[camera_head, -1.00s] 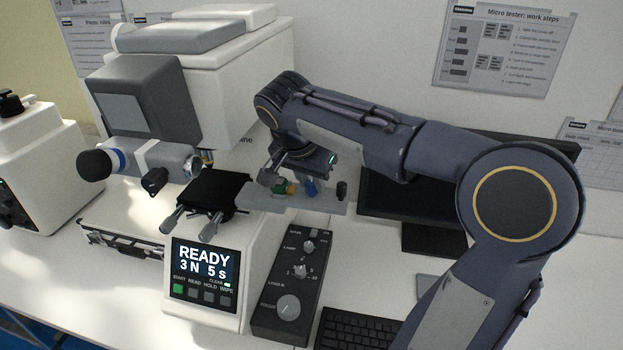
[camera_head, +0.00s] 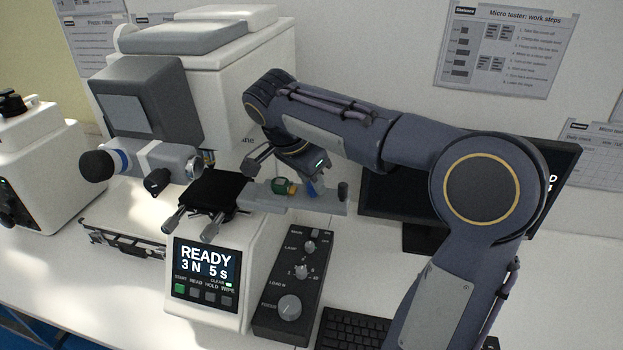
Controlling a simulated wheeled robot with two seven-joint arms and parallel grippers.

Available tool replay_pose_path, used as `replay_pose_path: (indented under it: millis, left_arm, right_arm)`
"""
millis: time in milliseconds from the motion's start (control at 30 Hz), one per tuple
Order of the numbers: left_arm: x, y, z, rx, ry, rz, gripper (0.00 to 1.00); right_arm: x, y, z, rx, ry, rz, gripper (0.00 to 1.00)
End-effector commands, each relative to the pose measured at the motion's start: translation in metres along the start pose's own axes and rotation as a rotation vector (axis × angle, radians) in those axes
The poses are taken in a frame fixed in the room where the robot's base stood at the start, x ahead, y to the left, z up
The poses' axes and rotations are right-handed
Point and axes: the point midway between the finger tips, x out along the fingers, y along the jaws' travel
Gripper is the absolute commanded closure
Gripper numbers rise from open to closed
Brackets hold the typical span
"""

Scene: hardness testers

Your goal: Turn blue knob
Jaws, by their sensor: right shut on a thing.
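A small blue knob (camera_head: 311,189) shows on the grey side arm of the white hardness tester, between a green-and-yellow knob (camera_head: 284,187) and a black knob (camera_head: 343,191). My right gripper (camera_head: 313,183) reaches down from above and is shut on the blue knob. Its fingers are small and partly hidden, so the exact contact is hard to see. The tester's screen (camera_head: 206,265) reads READY, 3 N, 5 s. My left gripper is not in view.
A black sample stage (camera_head: 214,190) with two grey handles stands just left of the side arm. A dark control box (camera_head: 290,290) with several dials lies below. A monitor (camera_head: 400,205) and a keyboard (camera_head: 350,330) stand to the right, partly behind my right arm.

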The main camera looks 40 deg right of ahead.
Motion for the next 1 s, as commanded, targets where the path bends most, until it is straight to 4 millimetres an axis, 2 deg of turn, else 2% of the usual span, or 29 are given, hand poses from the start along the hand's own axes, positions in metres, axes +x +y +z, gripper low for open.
replay_pose_path:
  millis: [133,167,300,567,667,1000]
  left_arm:
    - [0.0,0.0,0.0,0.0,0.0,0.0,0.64]
    - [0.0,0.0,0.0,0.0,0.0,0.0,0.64]
    - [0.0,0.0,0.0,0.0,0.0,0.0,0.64]
    - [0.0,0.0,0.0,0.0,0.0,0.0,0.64]
    - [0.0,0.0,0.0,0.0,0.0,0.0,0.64]
    - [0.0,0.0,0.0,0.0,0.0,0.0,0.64]
  right_arm:
    - [0.0,0.0,0.0,0.001,0.0,-0.001,0.99]
    - [0.0,0.0,0.0,0.001,0.0,-0.001,0.72]
    - [0.0,0.0,0.0,0.0,0.0,0.0,0.54]
    - [0.0,0.0,0.0,-0.001,0.0,0.0,0.54]
    - [-0.006,-0.001,0.0,-0.001,0.0,-0.003,0.54]
    - [-0.061,-0.001,0.0,-0.002,-0.001,-0.004,0.54]
